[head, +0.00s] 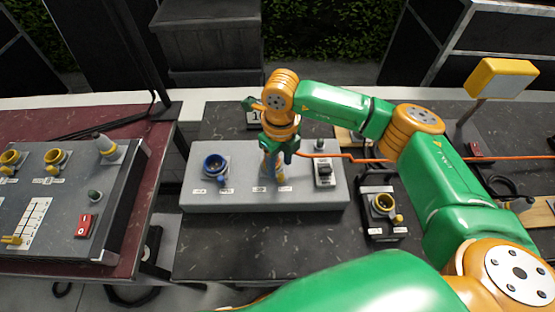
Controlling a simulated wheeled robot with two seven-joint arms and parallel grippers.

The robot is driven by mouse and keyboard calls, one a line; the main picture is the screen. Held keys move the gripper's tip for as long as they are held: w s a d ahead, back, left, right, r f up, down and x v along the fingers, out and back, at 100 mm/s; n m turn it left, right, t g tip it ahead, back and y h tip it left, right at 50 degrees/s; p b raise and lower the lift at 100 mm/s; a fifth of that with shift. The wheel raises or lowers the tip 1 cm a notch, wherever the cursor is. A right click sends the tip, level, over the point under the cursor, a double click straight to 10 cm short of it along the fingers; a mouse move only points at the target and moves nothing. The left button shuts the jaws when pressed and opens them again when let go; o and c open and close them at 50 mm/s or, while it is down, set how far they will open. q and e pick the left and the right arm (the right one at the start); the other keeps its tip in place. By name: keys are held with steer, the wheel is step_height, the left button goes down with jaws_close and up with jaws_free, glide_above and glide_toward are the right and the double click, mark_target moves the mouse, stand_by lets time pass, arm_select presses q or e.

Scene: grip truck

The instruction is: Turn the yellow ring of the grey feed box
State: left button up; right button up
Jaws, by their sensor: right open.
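The grey feed box (225,200) sits on the dark table in the middle of the head view. A blue ring (215,165) is on its left part and a small dark switch (324,174) on its right part. My right gripper (270,168) points down at the middle of the box, between these two, and is open. The yellow ring is mostly or wholly hidden by this gripper; I cannot tell whether the fingers touch it. My left gripper is not in view.
A small dark box with a yellow ring (383,204) stands to the right. A grey control panel (60,225) with several knobs lies on the red table at left. The dark table in front is clear.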

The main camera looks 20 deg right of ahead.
mark_target(280, 175)
steer(key=shift+s+f+p, duration=0.15)
steer(key=shift+s+f, duration=0.2)
steer(key=shift+f, duration=0.2)
steer(key=shift+s+f+p, duration=0.15)
steer(key=shift+s+f, duration=0.15)
steer(key=shift+f, duration=0.55)
steer(key=shift+w+f, duration=0.25)
steer(key=shift+w, duration=0.2)
steer(key=shift+c, duration=0.8)
jaws_close()
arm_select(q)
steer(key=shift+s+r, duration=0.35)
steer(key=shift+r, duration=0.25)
